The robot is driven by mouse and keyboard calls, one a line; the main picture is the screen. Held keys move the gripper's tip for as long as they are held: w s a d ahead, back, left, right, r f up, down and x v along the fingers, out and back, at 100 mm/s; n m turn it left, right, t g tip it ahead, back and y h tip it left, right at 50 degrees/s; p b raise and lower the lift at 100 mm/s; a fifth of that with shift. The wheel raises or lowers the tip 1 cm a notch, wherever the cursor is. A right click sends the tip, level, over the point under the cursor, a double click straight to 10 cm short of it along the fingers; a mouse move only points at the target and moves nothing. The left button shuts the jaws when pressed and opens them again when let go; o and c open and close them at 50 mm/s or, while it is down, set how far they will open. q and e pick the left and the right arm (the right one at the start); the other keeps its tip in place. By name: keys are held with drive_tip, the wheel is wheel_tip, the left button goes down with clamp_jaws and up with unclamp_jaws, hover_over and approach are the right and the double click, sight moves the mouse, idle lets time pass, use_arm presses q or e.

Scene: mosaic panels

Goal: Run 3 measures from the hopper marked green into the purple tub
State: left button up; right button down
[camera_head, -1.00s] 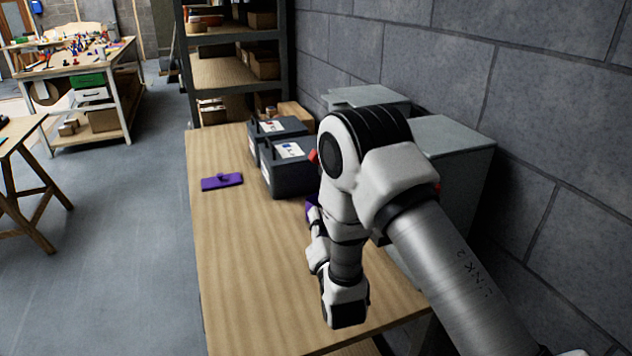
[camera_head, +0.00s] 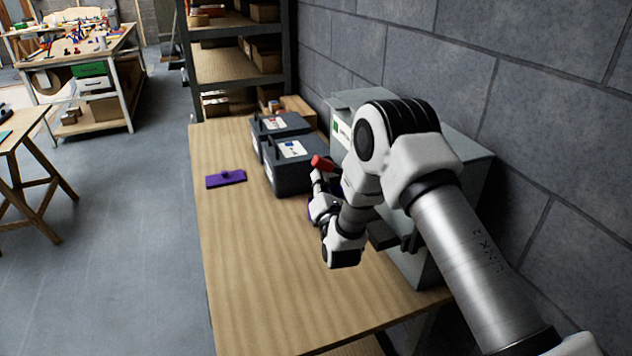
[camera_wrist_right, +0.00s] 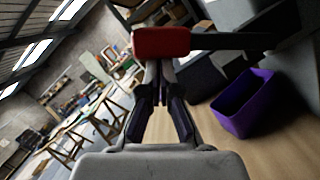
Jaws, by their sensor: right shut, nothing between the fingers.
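The hopper with a green mark on its label (camera_head: 340,128) stands against the wall, partly behind my right arm. A red handle (camera_head: 322,163) sticks out at the hoppers' front; it also shows in the right wrist view (camera_wrist_right: 162,42) on a dark bar. My right gripper (camera_head: 317,177) is shut and empty, its fingertips close by the red handle; I cannot tell whether they touch. The purple tub (camera_wrist_right: 243,101) stands open on the table, right of the fingers in the wrist view. In the head view my arm hides most of it. My left gripper is out of view.
A second grey hopper (camera_head: 466,150) stands nearer, behind my arm. Two dark grey labelled boxes (camera_head: 292,178) stand beyond the gripper. A flat purple piece (camera_head: 226,178) lies on the wooden table (camera_head: 240,270). The table's near left part is clear.

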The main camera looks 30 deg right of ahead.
sight(327, 162)
drive_tip(key=shift+w, duration=0.15)
drive_tip(key=r+m, duration=0.1)
drive_tip(key=d+r+m, duration=0.1)
drive_tip(key=m, duration=0.1)
drive_tip(key=r+m+g+h, duration=0.1)
drive_tip(key=m, duration=0.1)
drive_tip(key=shift+d+r+p, duration=0.4)
drive_tip(key=shift+s+d+r+m, duration=0.2)
drive_tip(key=shift+d+r+m, duration=0.05)
drive_tip(key=shift+m, duration=0.05)
drive_tip(key=shift+s+d+r+p, duration=0.1)
drive_tip(key=shift+d+r+p, duration=0.25)
drive_tip(key=shift+d+r, duration=0.55)
drive_tip(key=shift+f, duration=0.1)
drive_tip(key=shift+f, duration=0.1)
